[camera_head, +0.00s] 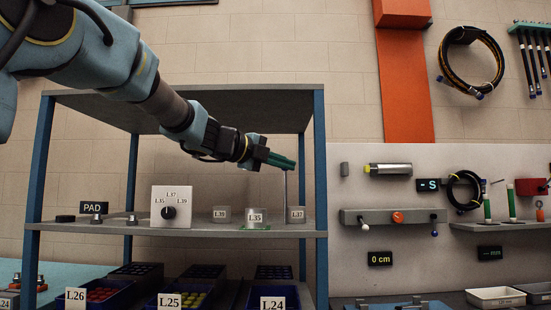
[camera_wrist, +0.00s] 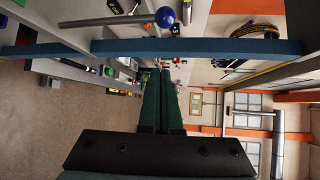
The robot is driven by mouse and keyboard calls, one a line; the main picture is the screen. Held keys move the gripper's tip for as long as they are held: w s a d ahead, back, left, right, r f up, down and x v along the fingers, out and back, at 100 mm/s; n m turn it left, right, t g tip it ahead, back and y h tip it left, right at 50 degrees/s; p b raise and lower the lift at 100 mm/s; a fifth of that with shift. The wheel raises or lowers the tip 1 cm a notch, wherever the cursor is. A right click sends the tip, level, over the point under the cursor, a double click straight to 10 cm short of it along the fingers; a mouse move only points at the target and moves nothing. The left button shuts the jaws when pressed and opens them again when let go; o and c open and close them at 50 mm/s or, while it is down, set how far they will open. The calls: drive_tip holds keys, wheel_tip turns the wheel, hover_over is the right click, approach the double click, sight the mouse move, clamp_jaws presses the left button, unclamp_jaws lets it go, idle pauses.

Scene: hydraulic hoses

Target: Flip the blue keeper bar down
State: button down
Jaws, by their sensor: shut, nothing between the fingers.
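My gripper (camera_head: 292,165), with green fingers, is shut and empty above the right end of the grey shelf. The fingers (camera_wrist: 160,73) also show shut in the wrist view. A thin grey upright bar (camera_head: 287,192) stands beside the L37 tag, its top at my fingertips. In the wrist view a grey rod (camera_wrist: 105,20) ends in a blue ball (camera_wrist: 165,17), beyond my fingertips and apart from them; it looks like the same bar, standing up. In the head view the ball is hidden behind my fingers. I cannot tell whether my fingers touch the bar.
The shelf's blue corner post (camera_head: 320,170) stands just right of the bar. Tags L39 (camera_head: 222,214), L35 (camera_head: 255,216) and L37 (camera_head: 296,214) and a dial box (camera_head: 171,206) line the shelf. A wall fixture (camera_head: 392,216) has white and blue knobs. Bins sit below.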

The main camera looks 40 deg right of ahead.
sight(285, 194)
drive_tip(key=shift+w+d+p, duration=1.1)
drive_tip(key=shift+w+d, duration=0.75)
drive_tip(key=shift+w+a+f, duration=0.1)
drive_tip(key=shift+f, duration=0.05)
